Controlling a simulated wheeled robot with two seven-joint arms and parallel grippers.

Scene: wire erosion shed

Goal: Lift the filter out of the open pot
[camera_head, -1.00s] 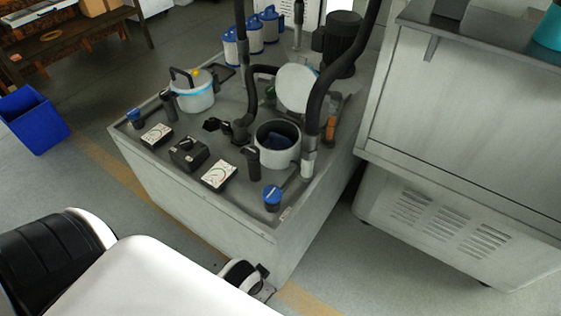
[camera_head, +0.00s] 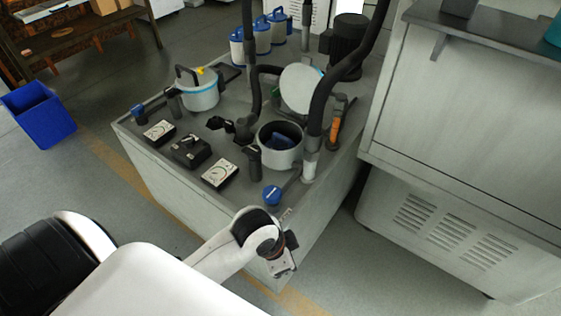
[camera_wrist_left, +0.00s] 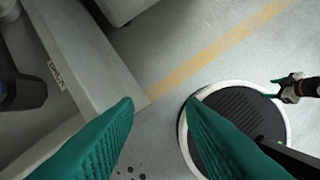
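The open pot (camera_head: 281,160) is a light grey cylinder on the tank top in the head view. A dark blue filter (camera_head: 283,141) sits inside, mostly hidden by the pot wall. Its round pale lid (camera_head: 301,88) stands tilted up behind it. My left gripper (camera_head: 283,268) is beside the tank's near corner, well short of the pot; its fingers are hard to see there. In the left wrist view its two teal fingers (camera_wrist_left: 160,108) are wide apart with nothing between them. My right gripper (camera_wrist_left: 275,88) shows small at that view's right edge, its teal fingers apart.
A closed pot (camera_head: 198,95), control boxes (camera_head: 190,151), a blue-handled valve (camera_head: 271,195) and thick black hoses (camera_head: 322,100) crowd the tank top (camera_head: 237,192). A large grey machine (camera_head: 455,115) stands to the right. A blue bin (camera_head: 40,115) is on the floor at left.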

